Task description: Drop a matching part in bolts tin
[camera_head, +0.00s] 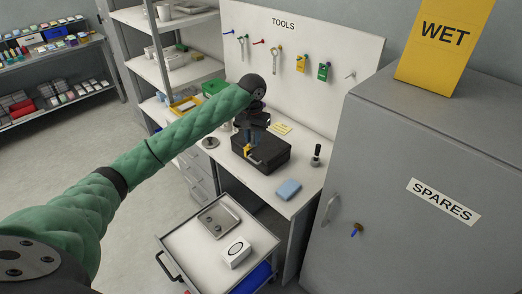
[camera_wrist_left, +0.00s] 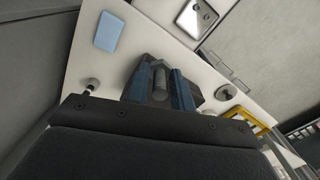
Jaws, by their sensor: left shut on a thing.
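My left gripper (camera_head: 248,135) hangs above a black case (camera_head: 268,152) on the white workbench. In the left wrist view its blue fingers (camera_wrist_left: 158,88) are shut on a grey cylindrical part (camera_wrist_left: 160,76); I cannot tell its exact kind. The black case lies behind the fingers there. My right gripper is out of view.
A cart (camera_head: 185,240) with a metal tray (camera_head: 219,220) and white box (camera_head: 236,252) stands in front. A grey SPARES cabinet (camera_head: 420,180) blocks the right side. A yellow bin (camera_head: 183,105) sits at left.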

